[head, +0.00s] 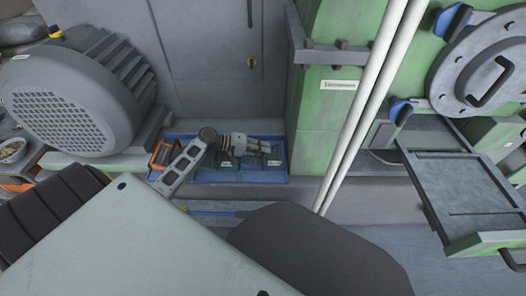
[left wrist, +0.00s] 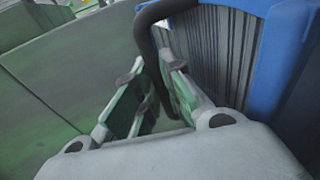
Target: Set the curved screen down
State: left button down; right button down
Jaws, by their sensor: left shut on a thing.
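The left wrist view shows a blue-framed panel with close upright grey slats, which I take to be the curved screen (left wrist: 229,55). A dark bent handle (left wrist: 148,27) stands out from its side. My left gripper (left wrist: 154,68) has its green-padded fingers shut on this handle. The slatted panel is to the right of the fingers, and its lower part is hidden behind the gripper body. I cannot clearly make out the screen or the left fingertips in the head view. My right gripper is in neither view.
A large grey motor (head: 72,98) stands at the left. A blue tray (head: 230,178) with tools sits on a ledge. Two pale pipes (head: 372,95) cross a green column (head: 316,112). A grey framed panel (head: 474,182) with a handle juts out at the right.

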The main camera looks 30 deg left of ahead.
pick_arm(q)
jog(key=shift+f, duration=0.15)
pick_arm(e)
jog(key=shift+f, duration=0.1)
pick_arm(q)
jog(key=c, duration=1.5)
grip_release()
